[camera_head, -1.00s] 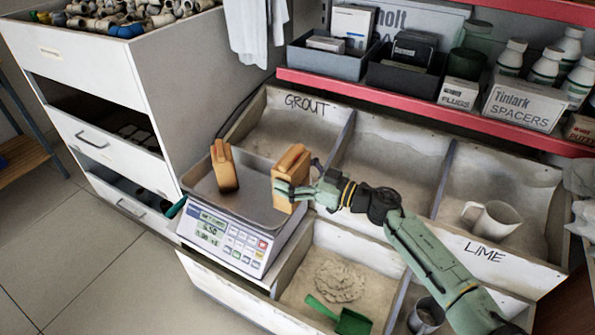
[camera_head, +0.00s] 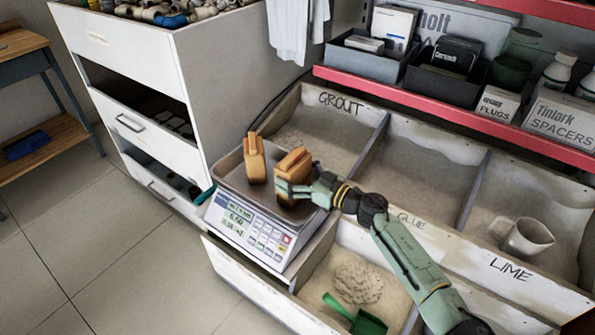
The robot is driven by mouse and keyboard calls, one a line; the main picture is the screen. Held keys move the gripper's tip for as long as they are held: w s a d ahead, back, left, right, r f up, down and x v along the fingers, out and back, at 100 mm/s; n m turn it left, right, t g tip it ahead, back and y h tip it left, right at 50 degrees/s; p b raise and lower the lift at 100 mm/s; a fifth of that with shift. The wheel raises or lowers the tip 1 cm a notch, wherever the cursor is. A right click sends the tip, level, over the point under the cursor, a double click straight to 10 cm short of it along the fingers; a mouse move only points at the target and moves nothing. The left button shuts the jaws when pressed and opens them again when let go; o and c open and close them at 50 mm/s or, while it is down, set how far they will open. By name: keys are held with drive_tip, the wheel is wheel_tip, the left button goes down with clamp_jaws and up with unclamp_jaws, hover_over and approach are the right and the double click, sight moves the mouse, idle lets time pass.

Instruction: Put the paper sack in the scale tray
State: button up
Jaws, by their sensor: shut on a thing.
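A brown paper sack (camera_head: 295,162) is held upright by my gripper (camera_head: 287,191), which is shut on its lower part. The held sack is over the right part of the metal scale tray (camera_head: 228,172). I cannot tell whether its base touches the tray, as my fingers cover its lower edge. A second, similar brown sack (camera_head: 255,165) stands in the tray just to its left, with a small gap between them. The tray sits on a white scale (camera_head: 250,228) with a display and keys at the front.
Open bins surround the scale on the right: grout (camera_head: 315,128), lime (camera_head: 520,215), and a front bin with a green scoop (camera_head: 368,323). A drawer cabinet (camera_head: 215,75) stands behind left; a red shelf edge (camera_head: 450,115) runs behind.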

drive_tip(key=o, duration=1.8)
drive_tip(key=b+v, duration=0.2)
drive_tip(key=v, duration=1)
drive_tip(key=shift+r, duration=0.1)
